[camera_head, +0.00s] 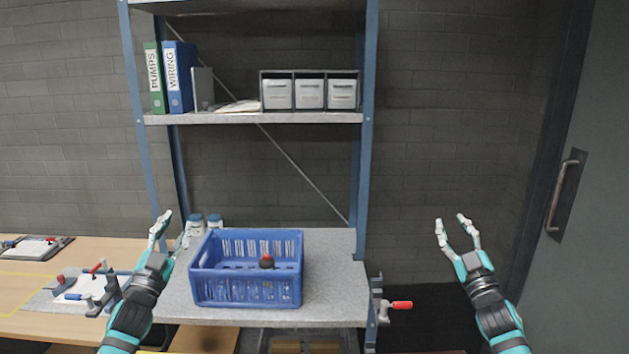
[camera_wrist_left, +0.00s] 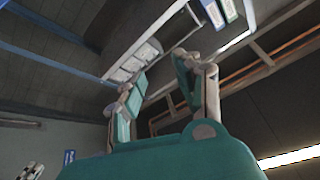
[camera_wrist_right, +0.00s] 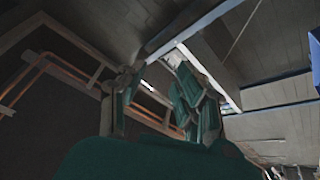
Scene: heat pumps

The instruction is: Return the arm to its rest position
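My left gripper (camera_head: 173,229) is raised at the left side of the blue crate, fingers up, in front of the shelf. Its fingers stand apart with nothing between them, as the left wrist view (camera_wrist_left: 160,75) shows. My right gripper (camera_head: 451,226) is raised to the right of the shelf, in front of the bare wall. Its fingers are apart and empty, and they also show in the right wrist view (camera_wrist_right: 150,78).
A blue crate (camera_head: 245,290) with a dark, red-topped item (camera_head: 267,262) inside stands on the grey lower shelf (camera_head: 334,283). White bottles (camera_head: 214,221) stand behind it. A red-handled clamp (camera_head: 400,305) juts out at right. A wooden bench (camera_head: 40,325) is at left, a door (camera_head: 590,230) at right.

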